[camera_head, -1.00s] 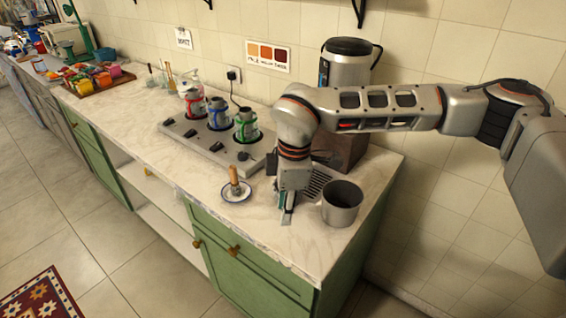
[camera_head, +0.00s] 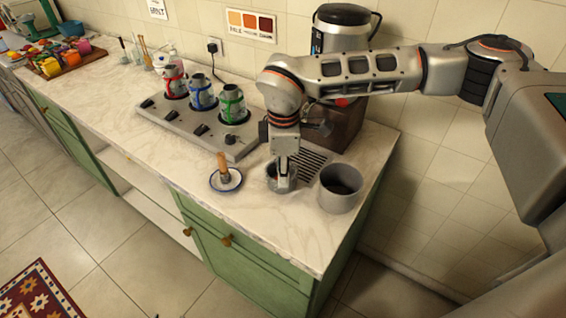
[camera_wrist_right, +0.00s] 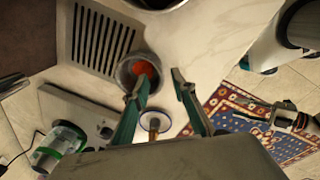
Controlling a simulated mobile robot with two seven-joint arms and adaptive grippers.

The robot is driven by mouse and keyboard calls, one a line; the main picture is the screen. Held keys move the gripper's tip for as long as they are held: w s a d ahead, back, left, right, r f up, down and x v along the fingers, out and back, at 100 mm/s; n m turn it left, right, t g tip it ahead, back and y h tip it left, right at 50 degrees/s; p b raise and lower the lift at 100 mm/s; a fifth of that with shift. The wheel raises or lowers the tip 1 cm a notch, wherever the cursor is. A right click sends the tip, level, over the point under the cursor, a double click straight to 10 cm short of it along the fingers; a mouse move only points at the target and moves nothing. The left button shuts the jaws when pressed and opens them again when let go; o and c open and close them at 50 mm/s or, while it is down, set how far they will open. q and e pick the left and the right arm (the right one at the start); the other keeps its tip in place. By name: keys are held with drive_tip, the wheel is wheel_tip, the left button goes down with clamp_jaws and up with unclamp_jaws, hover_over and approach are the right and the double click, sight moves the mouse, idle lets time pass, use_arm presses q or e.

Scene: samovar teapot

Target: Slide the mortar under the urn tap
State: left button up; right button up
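A small grey cup (camera_head: 273,180), which looks like the mortar, stands on the counter at the near end of the drip grate. In the right wrist view this cup (camera_wrist_right: 127,72) has something orange-red inside. My right gripper (camera_head: 284,176) points down at the cup, partly hiding it. In the wrist view the right gripper's fingers (camera_wrist_right: 161,80) are apart, with the left fingertip by the cup's rim and no object clearly between them. The silver-and-black urn (camera_head: 338,38) stands behind my arm; its tap is not clearly visible. My left gripper (camera_wrist_right: 287,117) seems to show at the wrist view's right.
A larger grey pot (camera_head: 341,200) stands right of the cup near the counter's end. A saucer (camera_head: 226,188) with a wooden-handled item is to the left. A long metal stand (camera_head: 185,128) holds three glasses. The slotted grate (camera_head: 308,160) lies before the brown box (camera_head: 345,123).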

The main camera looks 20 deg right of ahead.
drive_tip(key=shift+w+f+p, duration=0.2)
drive_tip(key=shift+f+p, duration=0.1)
drive_tip(key=shift+f, duration=2.2)
drive_tip(key=shift+c, duration=0.4)
clamp_jaws()
